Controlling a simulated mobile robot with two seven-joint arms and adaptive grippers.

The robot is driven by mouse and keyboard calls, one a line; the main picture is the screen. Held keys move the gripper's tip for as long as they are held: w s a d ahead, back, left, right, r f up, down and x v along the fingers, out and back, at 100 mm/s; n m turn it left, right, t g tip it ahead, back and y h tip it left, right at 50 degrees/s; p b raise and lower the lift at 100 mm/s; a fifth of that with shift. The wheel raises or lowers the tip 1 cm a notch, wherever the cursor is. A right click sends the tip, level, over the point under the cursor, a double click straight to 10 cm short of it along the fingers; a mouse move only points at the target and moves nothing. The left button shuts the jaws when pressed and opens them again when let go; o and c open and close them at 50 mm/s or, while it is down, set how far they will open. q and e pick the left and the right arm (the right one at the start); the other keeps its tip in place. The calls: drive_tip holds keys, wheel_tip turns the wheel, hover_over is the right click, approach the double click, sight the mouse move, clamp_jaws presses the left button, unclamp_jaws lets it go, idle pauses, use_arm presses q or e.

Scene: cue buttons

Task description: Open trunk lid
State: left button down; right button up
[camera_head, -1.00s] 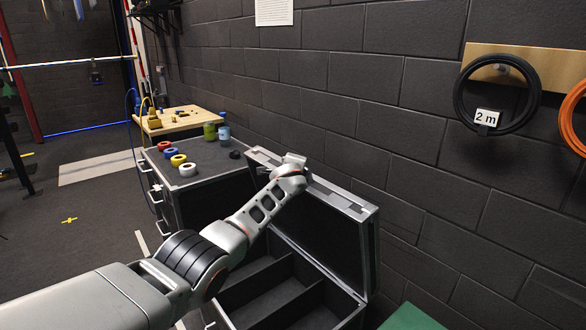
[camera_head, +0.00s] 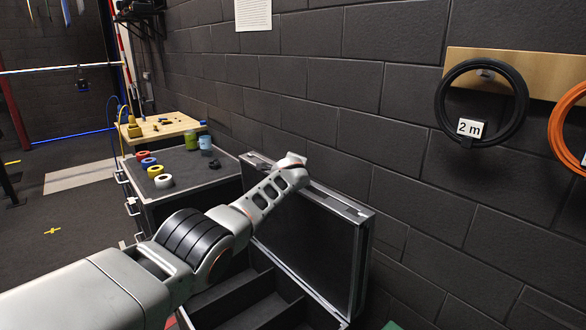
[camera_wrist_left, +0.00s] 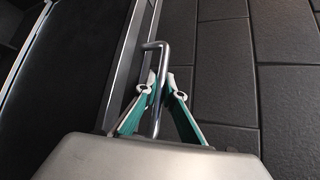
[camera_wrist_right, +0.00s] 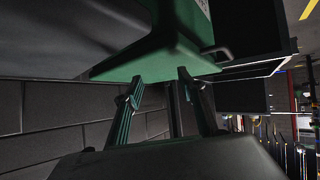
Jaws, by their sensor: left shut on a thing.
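The trunk lid (camera_head: 318,245) stands raised on the wall side of the trunk, its dark inner face towards me. The trunk's open body (camera_head: 255,312) shows dark compartments below it. My left gripper (camera_head: 292,160) is at the lid's top edge. In the left wrist view, my left gripper (camera_wrist_left: 162,88) is shut on a bent metal handle (camera_wrist_left: 158,65) beside the lid's metal edge (camera_wrist_left: 128,60). My right gripper (camera_wrist_right: 158,78) shows only in the right wrist view, its fingers apart with no held thing between the tips, near a green surface (camera_wrist_right: 150,60).
A dark cabinet (camera_head: 150,212) with coloured tape rolls stands beyond the trunk. A wooden bench top (camera_head: 165,128) is behind it. A block wall (camera_head: 440,230) runs close behind the lid. A black cable coil (camera_head: 440,100) and an orange one hang there. Floor at left is open.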

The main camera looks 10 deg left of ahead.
use_arm(q)
drive_tip(key=shift+w+r, duration=0.1)
drive_tip(key=shift+w, duration=0.1)
idle(0.4)
drive_tip(key=c, duration=2.1)
unclamp_jaws()
drive_tip(key=shift+c, duration=0.2)
drive_tip(key=shift+s+d, duration=0.1)
drive_tip(key=shift+d, duration=0.15)
drive_tip(key=shift+s+d, duration=0.1)
drive_tip(key=shift+d, duration=0.1)
drive_tip(key=shift+s+a+r, duration=0.1)
drive_tip(key=shift+s+a, duration=0.1)
drive_tip(key=shift+s, duration=0.15)
drive_tip(key=s+d, duration=0.2)
drive_tip(key=s, duration=1)
drive_tip(key=shift+w, duration=0.1)
